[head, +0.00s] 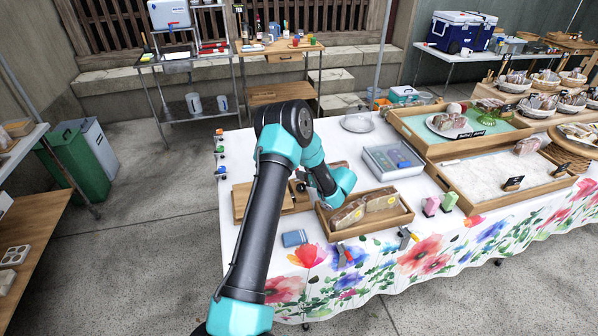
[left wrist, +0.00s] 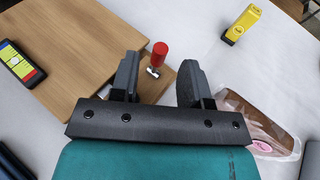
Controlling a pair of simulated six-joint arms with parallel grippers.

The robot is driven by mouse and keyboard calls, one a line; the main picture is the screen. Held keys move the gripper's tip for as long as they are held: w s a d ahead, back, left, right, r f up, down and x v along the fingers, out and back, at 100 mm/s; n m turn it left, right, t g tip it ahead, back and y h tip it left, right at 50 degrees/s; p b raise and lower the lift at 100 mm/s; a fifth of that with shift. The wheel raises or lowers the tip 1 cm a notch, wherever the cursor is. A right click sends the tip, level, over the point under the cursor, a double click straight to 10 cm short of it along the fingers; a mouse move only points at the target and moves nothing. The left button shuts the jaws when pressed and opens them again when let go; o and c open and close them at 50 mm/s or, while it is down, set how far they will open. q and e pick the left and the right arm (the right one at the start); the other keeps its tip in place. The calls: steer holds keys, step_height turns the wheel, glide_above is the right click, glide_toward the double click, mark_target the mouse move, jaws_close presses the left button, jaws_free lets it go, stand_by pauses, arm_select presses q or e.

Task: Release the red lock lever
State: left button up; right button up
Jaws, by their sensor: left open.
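The red lock lever (left wrist: 159,52) shows in the left wrist view as a short red handle on a metal stem. It stands at the edge of a stepped wooden board (left wrist: 70,45). My left gripper (left wrist: 158,72) is open, with its two dark fingers pointing toward the lever. The lever appears between and slightly beyond the fingertips; I see no contact. In the head view my left gripper (head: 299,184) is over the right part of the wooden board (head: 246,199), partly hidden by my arm. I cannot make out the lever there. My right gripper is not in view.
A wooden tray of bagged goods (head: 372,228) lies right of the board. A phone (left wrist: 21,62) lies on the left in the wrist view, and a yellow object (left wrist: 242,23) stands at upper right. A clear-lidded box (head: 393,160) sits behind the tray.

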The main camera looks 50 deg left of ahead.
arm_select(q)
steer(key=v, duration=1.3)
steer(key=shift+d+r, duration=0.1)
steer(key=shift+d, duration=0.05)
